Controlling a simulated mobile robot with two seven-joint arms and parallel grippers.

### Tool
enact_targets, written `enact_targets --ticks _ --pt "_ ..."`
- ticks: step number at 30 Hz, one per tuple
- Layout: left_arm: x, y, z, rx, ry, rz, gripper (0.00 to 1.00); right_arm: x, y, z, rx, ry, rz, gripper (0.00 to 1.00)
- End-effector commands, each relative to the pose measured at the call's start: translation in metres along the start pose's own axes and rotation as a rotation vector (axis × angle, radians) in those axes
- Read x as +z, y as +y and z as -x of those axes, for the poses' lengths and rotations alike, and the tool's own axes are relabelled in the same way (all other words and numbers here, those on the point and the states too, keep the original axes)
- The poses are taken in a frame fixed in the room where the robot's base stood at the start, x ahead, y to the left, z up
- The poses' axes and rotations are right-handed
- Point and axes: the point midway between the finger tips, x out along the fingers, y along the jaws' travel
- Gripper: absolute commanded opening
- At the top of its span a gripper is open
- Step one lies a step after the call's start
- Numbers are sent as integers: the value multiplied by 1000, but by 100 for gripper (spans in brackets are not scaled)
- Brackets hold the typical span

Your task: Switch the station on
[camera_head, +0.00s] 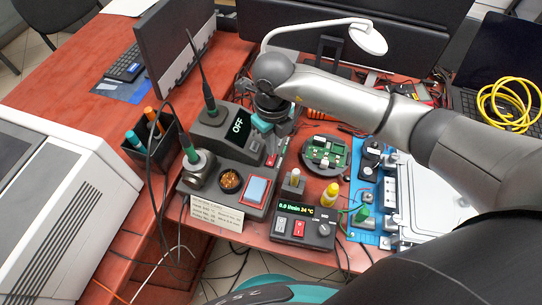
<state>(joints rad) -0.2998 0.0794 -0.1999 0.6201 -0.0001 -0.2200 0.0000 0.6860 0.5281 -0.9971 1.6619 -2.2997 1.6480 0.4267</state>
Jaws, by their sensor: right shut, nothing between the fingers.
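The station (207,135) is a dark grey box at the back of the red desk, and its tilted display (238,125) reads OFF. Small controls are on the front to the right of the display, partly hard to make out; a reddish one (281,147) sits at its right side. My right gripper (263,124) is shut and empty, pointing down right beside the display, over the station's right part. Whether it touches the station cannot be told. My left gripper is not in view.
A second dark box (303,225) shows "0.0 l/min 24 °C" and has a red switch.

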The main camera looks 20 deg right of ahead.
Motion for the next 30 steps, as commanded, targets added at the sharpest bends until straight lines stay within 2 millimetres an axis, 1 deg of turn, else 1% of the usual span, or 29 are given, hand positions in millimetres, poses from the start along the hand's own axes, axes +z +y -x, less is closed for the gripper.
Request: enact_targets --ticks 30 --pt "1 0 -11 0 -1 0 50 0 0 -14 0 0 0 0"
